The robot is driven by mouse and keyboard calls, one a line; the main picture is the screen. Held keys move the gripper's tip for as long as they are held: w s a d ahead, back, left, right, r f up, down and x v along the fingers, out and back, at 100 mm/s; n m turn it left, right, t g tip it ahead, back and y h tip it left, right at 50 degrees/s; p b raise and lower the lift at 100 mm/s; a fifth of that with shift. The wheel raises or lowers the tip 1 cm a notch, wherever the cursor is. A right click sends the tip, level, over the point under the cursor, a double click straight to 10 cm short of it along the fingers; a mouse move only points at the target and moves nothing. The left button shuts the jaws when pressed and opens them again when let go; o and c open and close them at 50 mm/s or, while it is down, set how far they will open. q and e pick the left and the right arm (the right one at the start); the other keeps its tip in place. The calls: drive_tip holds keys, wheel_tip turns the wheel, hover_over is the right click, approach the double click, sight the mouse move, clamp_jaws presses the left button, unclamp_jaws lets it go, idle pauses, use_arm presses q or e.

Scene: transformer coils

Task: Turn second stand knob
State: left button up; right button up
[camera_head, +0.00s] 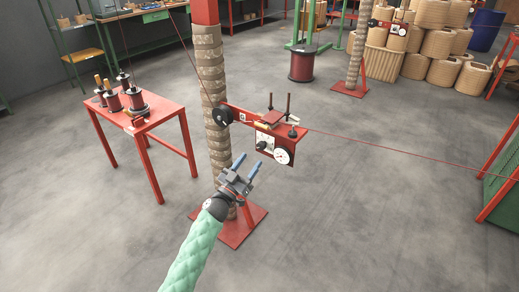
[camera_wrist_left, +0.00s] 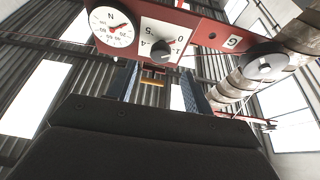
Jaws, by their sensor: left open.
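The near stand is a wrapped post (camera_head: 216,95) with a red bracket (camera_head: 292,131). Its dark round knob (camera_head: 262,144) sits on a white scale plate beside a round dial gauge (camera_head: 283,156). In the left wrist view the knob (camera_wrist_left: 160,51) and the gauge (camera_wrist_left: 112,27) appear upside down. My left gripper (camera_head: 248,164) is open and empty, below and left of the knob, apart from it. Its blue fingers also show in the left wrist view (camera_wrist_left: 157,75), with the knob beyond and roughly between their tips. My right gripper is out of view.
A red table (camera_head: 160,108) with several spools stands left. A dark pulley (camera_head: 223,116) guides a red wire (camera_head: 390,147) running right. A far stand (camera_head: 355,55) carries a similar bracket. Stacked coils (camera_head: 430,45) stand back right. The floor in front is clear.

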sight(260, 147)
use_arm(q)
drive_tip(key=shift+p+x, duration=0.3)
drive_tip(key=shift+x, duration=3.1)
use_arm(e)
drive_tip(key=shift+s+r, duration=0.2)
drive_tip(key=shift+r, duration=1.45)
use_arm(q)
drive_tip(key=c, duration=0.9)
